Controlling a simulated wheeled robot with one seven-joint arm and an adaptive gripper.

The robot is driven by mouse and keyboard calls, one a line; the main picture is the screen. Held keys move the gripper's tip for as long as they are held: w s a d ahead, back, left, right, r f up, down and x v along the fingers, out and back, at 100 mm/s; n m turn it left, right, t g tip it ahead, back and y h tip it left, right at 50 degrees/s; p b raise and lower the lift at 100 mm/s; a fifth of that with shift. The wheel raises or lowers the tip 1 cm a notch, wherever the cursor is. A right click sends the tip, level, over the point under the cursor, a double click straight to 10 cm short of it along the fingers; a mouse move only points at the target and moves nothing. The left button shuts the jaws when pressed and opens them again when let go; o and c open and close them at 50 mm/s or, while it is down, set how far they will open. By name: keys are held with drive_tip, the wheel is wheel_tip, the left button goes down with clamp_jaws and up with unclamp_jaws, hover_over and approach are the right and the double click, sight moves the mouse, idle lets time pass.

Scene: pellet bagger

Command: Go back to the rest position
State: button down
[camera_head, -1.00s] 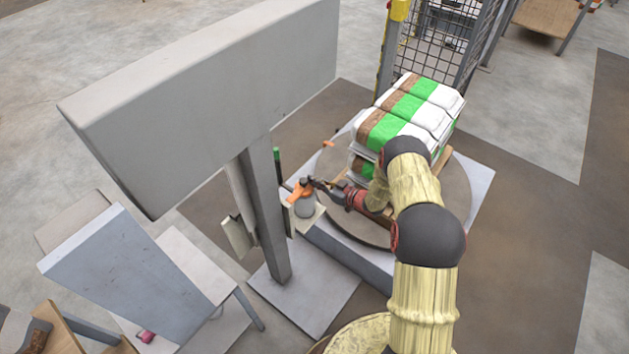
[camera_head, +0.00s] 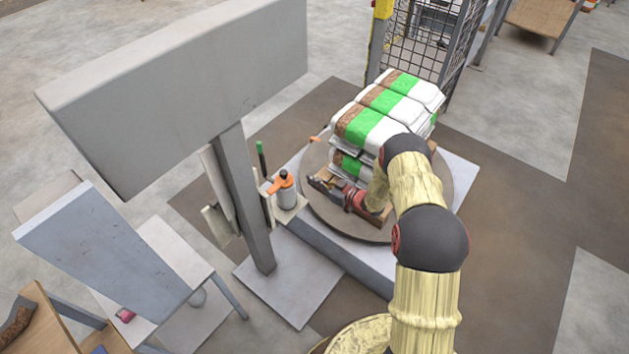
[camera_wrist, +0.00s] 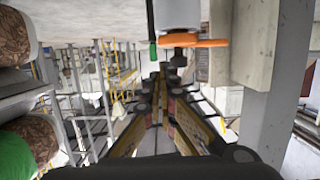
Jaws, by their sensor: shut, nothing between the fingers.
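My gripper (camera_head: 318,184) is shut and empty, held out over the round turntable (camera_head: 384,231) in front of the stacked bags (camera_head: 366,127). In the wrist view its closed fingers (camera_wrist: 162,80) point away down the middle of the picture. My arm reaches to it from the lower right in the head view. A grey container with an orange handle (camera_head: 280,187) stands on a small shelf by the post, left of my gripper and apart from it. In the wrist view its orange handle (camera_wrist: 197,43) shows near the top, above the fingers.
A grey post (camera_head: 244,200) carrying a large grey box (camera_head: 180,95) stands left of the gripper. White, green and brown bags lie stacked on the turntable. A mesh fence (camera_head: 425,45) is behind them. Open floor (camera_head: 530,220) lies to the right.

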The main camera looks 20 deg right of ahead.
idle(0.4)
drive_tip(key=s+d+f+m+g+h, duration=0.1)
drive_tip(key=s+d+f+g+h, duration=0.15)
drive_tip(key=f, duration=0.35)
drive_tip(key=s+d+f+m+g+h, duration=0.1)
drive_tip(key=s+d+f+h, duration=0.15)
drive_tip(key=f, duration=0.25)
drive_tip(key=s+d+r+m+g+h, duration=0.2)
drive_tip(key=s+d+r+g+h, duration=0.3)
drive_tip(key=s+d, duration=0.35)
drive_tip(key=s+a+r+m+g, duration=0.1)
drive_tip(key=s+r+m+g, duration=0.1)
drive_tip(key=s+r, duration=0.75)
drive_tip(key=s+a+r+m+g, duration=0.1)
drive_tip(key=s+r, duration=0.3)
drive_tip(key=r, duration=1.1)
drive_tip(key=s+a+r+t, duration=0.1)
drive_tip(key=s+a+r, duration=0.3)
drive_tip(key=r, duration=0.5)
drive_tip(key=s+a+r+t+p, duration=0.1)
drive_tip(key=s+a+r+t, duration=0.1)
drive_tip(key=s+a+r, duration=0.3)
drive_tip(key=s+a+r+t+y+p, duration=0.1)
drive_tip(key=s+a+r, duration=0.4)
drive_tip(key=r, duration=0.9)
drive_tip(key=s, duration=0.3)
drive_tip(key=shift+s+r+t, duration=0.3)
drive_tip(key=shift+s+t, duration=0.05)
drive_tip(key=shift+s, duration=0.05)
